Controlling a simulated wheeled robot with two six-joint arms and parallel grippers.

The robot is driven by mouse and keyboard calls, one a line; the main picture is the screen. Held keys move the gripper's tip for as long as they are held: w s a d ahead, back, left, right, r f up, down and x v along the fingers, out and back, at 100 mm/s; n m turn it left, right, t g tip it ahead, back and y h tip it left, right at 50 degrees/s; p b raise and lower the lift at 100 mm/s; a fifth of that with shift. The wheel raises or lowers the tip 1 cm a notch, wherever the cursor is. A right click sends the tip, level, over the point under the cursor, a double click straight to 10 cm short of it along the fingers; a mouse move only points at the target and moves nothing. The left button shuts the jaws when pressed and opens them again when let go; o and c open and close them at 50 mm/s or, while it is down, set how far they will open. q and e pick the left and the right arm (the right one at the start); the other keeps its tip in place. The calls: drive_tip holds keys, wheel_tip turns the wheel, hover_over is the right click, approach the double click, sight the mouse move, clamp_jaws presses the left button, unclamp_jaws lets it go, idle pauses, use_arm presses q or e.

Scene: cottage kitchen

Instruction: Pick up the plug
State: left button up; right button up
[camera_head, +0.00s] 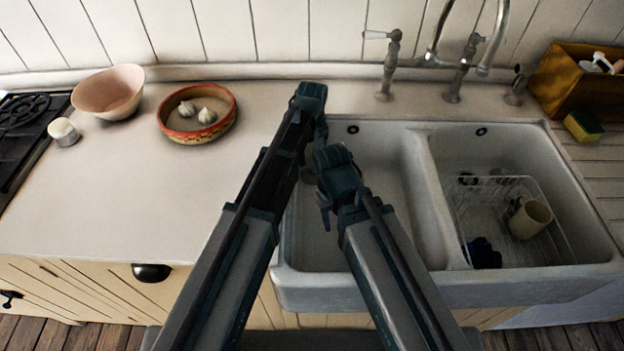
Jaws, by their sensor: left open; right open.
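I cannot make out the plug for certain. A small greyish round shape (307,175) shows in the left basin, partly hidden between my arms; I cannot tell whether it is the plug or the drain. My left gripper (321,138) is the higher one, over the left edge of the left basin, pointing down. My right gripper (326,217) is nearer the front, over the left part of the same basin. Both are open, though their fingers are small and dark here. I see nothing held in either.
The double sink (440,282) has a divider; a wire rack (560,235) in the right basin holds a cream mug (530,219) and a dark item (484,252). A tap (437,58) stands behind. A garlic bowl (172,128) and pink bowl (108,92) stand left. The left counter is mostly clear.

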sight(312, 169)
use_arm(q)
drive_tip(key=f+b, duration=0.5)
drive_tip(key=shift+w+f, duration=0.15)
drive_tip(key=shift+w, duration=0.1)
use_arm(e)
wheel_tip(312, 169, down, 5)
drive_tip(key=shift+f, duration=0.15)
use_arm(q)
clamp_jaws()
